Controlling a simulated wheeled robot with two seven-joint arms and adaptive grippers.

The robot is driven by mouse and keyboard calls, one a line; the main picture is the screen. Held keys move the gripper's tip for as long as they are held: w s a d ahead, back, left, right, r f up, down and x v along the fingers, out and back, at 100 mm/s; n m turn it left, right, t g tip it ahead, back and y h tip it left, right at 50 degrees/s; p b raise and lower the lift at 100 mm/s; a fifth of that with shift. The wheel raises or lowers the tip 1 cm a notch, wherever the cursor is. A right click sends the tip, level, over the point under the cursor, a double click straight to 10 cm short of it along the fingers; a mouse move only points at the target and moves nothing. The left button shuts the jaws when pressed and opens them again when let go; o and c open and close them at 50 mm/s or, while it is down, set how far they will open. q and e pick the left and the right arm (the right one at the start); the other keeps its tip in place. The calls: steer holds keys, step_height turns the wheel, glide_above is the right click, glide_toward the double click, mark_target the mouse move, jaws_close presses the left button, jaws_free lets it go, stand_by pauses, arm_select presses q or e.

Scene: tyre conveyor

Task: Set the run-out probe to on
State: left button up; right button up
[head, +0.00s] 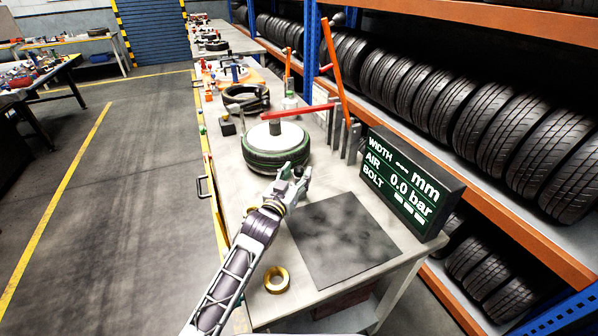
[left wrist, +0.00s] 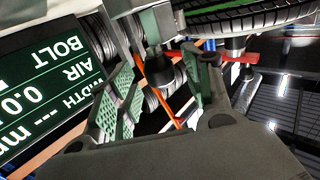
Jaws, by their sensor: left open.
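I cannot tell for sure which part is the run-out probe. A red bar (head: 298,111) reaches over a tyre (head: 262,161) with a pale disc on top. Tall orange levers (head: 331,55) and grey upright posts (head: 344,138) stand just right of the tyre. My left gripper (head: 296,181) is open and empty over the bench, at the near right side of the tyre. In the left wrist view its fingers (left wrist: 160,95) are apart, with an orange lever (left wrist: 157,88) and the red bar (left wrist: 188,56) seen beyond them. My right gripper is not in view.
A black display (head: 408,185) reading WIDTH, AIR 0.0 bar and BOLT stands right of the gripper. A dark mat (head: 345,240) and a gold ring (head: 277,280) lie nearer on the bench. Racks of tyres (head: 450,108) line the right side.

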arm_select(q)
steer(key=shift+x, duration=1.1)
jaws_close()
